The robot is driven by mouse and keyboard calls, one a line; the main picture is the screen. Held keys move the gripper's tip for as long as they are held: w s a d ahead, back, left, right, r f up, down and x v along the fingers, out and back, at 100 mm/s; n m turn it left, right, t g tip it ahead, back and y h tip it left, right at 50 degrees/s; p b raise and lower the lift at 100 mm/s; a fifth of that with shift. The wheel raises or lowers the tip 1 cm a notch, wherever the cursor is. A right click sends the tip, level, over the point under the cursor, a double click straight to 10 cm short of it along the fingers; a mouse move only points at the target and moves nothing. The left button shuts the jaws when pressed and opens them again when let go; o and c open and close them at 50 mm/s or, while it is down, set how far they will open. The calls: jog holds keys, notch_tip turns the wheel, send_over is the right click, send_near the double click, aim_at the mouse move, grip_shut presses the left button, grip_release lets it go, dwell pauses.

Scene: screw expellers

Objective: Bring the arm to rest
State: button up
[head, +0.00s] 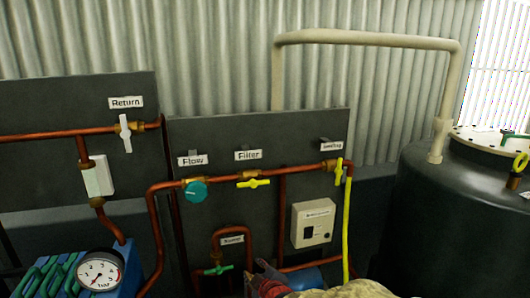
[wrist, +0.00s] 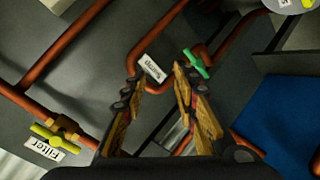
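My gripper (wrist: 157,70) shows in the wrist view with its two wood-coloured finger pads apart. Nothing is seen between them. Beyond the fingertips are a small white label (wrist: 153,69) and a green-handled valve (wrist: 197,63) on copper pipe. The same green valve (head: 218,270) is low in the head view, with its label (head: 232,239) above it.
Dark panels carry copper pipes, a white-handled Return valve (head: 125,133), a teal Flow knob (head: 195,191), a yellow Filter valve (head: 253,183) and a control box (head: 313,222). A gauge (head: 99,270) is lower left. A large dark tank (head: 440,220) stands at right.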

jog(key=s+d+m+g+h, duration=0.1)
jog(key=s+d+m+g, duration=0.2)
jog(key=s+d, duration=0.35)
jog(key=s+d+r+m+g+h, duration=0.1)
jog(key=s+d+m+g, duration=0.2)
jog(key=s, duration=0.7)
jog(key=s+d+m+g+h, duration=0.1)
jog(key=s+d+m+g, duration=0.1)
jog(key=s+d+m, duration=0.45)
jog(key=s+d+r, duration=0.3)
jog(key=s+r, duration=0.2)
jog(key=s+d+r+m+t+h, duration=0.1)
jog(key=s+d+r, duration=0.2)
jog(key=s+r, duration=0.1)
jog(key=shift+s+r+t+p, duration=0.3)
jog(key=shift+s+r+p, duration=0.1)
jog(key=shift+s, duration=0.5)
jog(key=shift+a, duration=0.15)
